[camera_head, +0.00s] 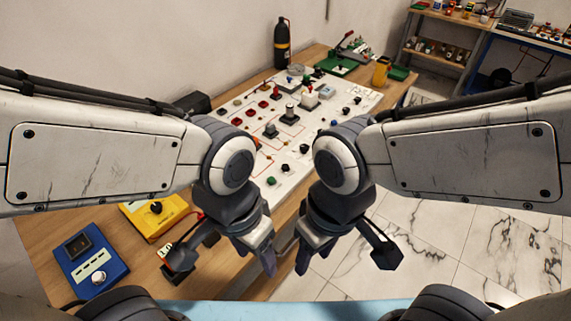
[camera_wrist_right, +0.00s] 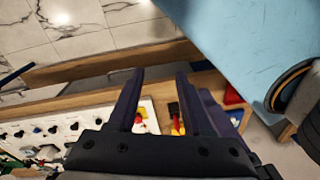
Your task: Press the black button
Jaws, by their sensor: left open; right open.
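A white control panel (camera_head: 318,128) lies on the wooden table, covered with knobs, switches and buttons. Several small black controls sit along its right and near sides, one of them a black knob-like piece (camera_head: 304,148). I cannot tell which is the black button. My left gripper (camera_head: 222,266) is open and empty, in front of the panel's near edge. My right gripper (camera_head: 343,260) is open and empty to its right, near the table's edge. In the right wrist view its two fingers (camera_wrist_right: 160,76) are apart, with part of the panel (camera_wrist_right: 92,116) at lower left.
A blue box (camera_head: 92,262) and a yellow box with a black knob (camera_head: 155,212) are on the table at left. A black bottle (camera_head: 282,45) and a green device (camera_head: 337,65) stand at the back. Marble floor (camera_head: 450,245) is open at right.

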